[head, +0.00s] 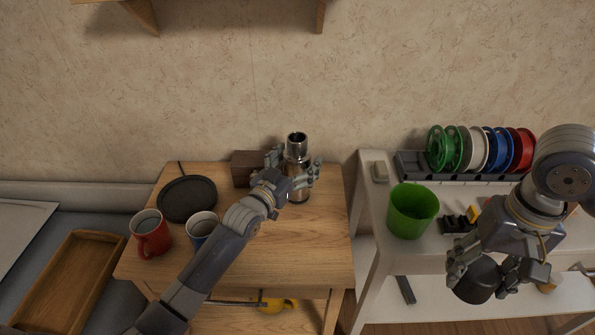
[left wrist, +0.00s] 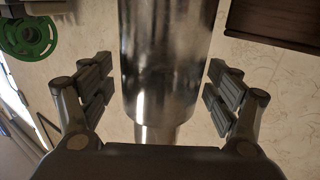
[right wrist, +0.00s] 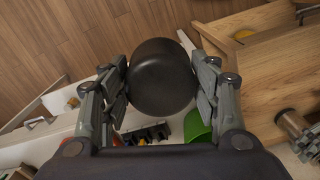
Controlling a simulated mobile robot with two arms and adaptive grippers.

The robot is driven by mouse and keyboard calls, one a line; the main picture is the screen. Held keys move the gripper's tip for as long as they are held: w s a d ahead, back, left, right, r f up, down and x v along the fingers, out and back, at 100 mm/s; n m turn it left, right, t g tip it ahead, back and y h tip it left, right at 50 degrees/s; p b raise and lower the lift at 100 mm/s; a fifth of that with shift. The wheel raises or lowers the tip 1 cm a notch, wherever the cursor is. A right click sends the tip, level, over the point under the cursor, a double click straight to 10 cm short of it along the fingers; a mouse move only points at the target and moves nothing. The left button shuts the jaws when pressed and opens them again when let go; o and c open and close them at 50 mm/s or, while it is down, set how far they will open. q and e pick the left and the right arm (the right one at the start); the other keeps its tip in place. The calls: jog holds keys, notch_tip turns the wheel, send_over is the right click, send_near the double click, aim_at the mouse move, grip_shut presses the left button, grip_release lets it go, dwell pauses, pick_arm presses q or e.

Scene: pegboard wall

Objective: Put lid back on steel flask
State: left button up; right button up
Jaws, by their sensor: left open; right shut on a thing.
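The steel flask (head: 297,150) stands upright near the back of the wooden table, its narrow open mouth uncovered. My left gripper (head: 293,175) is open, with its fingers on either side of the flask. In the left wrist view the flask (left wrist: 165,60) sits between the two open fingers (left wrist: 165,95), with gaps on both sides. My right gripper (head: 490,272) is shut on a dark round lid (head: 474,280) in front of the white shelf unit. In the right wrist view the black lid (right wrist: 161,76) is between the fingers (right wrist: 160,85).
The table (head: 300,245) also holds a brown box (head: 243,168), a black round plate (head: 187,198), a red mug (head: 151,235) and another mug (head: 202,224).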

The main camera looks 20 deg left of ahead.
aim_at(293, 154)
dwell(0.3)
pick_arm(q)
jog(key=c, duration=1.6)
jog(key=shift+r, duration=0.15)
jog(key=shift+c, duration=1.1)
jog(key=shift+r, duration=0.5)
jog(key=r, duration=0.2)
jog(key=shift+s+r, duration=0.2)
jog(key=shift+r, duration=0.1)
pick_arm(e)
jog(key=shift+r, duration=0.1)
pick_arm(q)
jog(key=s+d, duration=0.1)
jog(key=s, duration=0.6)
jog(key=s+d+r, duration=0.1)
jog(key=s+d, duration=0.1)
jog(key=s, duration=0.6)
jog(key=shift+d+r, duration=0.2)
jog(key=shift+d, duration=0.05)
jog(key=shift+s, duration=0.1)
